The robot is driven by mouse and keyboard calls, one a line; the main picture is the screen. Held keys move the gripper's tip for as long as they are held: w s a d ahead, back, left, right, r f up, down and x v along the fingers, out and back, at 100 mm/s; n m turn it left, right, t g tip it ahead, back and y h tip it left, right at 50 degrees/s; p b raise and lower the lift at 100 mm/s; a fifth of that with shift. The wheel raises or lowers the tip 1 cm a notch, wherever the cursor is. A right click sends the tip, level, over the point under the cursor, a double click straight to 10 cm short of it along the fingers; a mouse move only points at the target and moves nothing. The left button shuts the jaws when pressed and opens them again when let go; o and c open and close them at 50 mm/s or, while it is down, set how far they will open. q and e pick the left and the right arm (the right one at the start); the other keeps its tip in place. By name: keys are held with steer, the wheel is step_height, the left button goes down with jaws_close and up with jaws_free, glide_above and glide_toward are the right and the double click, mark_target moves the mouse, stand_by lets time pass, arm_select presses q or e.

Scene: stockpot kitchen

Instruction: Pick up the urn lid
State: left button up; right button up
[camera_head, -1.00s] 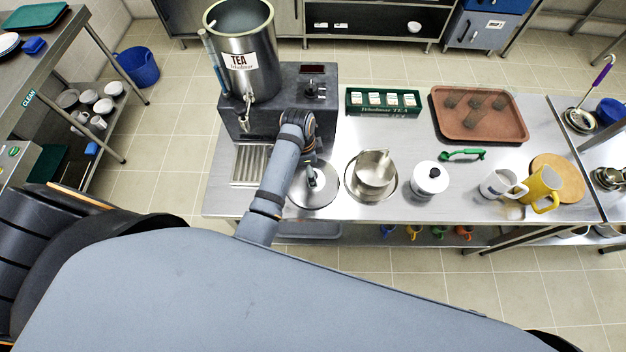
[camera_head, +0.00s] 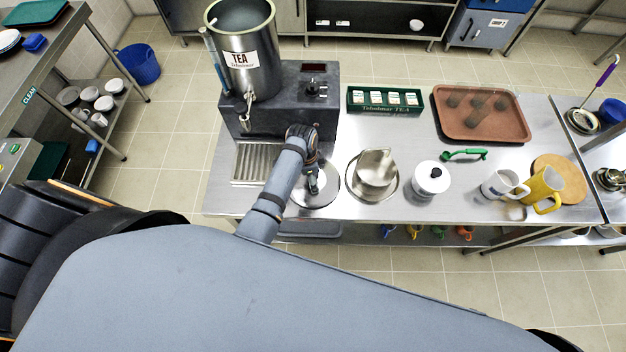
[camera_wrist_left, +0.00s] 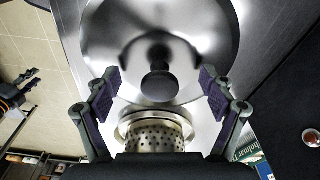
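The urn lid (camera_head: 327,197) is a round shiny steel disc lying on the steel counter, partly hidden by my left arm in the head view. In the left wrist view the lid (camera_wrist_left: 205,25) fills the top, and its dark round knob (camera_wrist_left: 159,86) lies between my fingertips. My left gripper (camera_wrist_left: 158,85) is open, its fingers on either side of the knob with gaps; it also shows over the lid in the head view (camera_head: 314,188). What looks like my right gripper (camera_wrist_left: 24,84) shows small at the left wrist view's left edge, fingers apart.
The tea urn (camera_head: 250,75) stands on a dark base (camera_head: 325,105) behind the lid. A steel vessel (camera_head: 375,168) sits close right of the lid, then a white lidded pot (camera_head: 432,180). A green tea box (camera_head: 385,100) and brown tray (camera_head: 480,113) lie farther back.

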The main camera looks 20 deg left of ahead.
arm_select(q)
steer(key=shift+s, duration=0.15)
jaws_close()
stand_by(0.4)
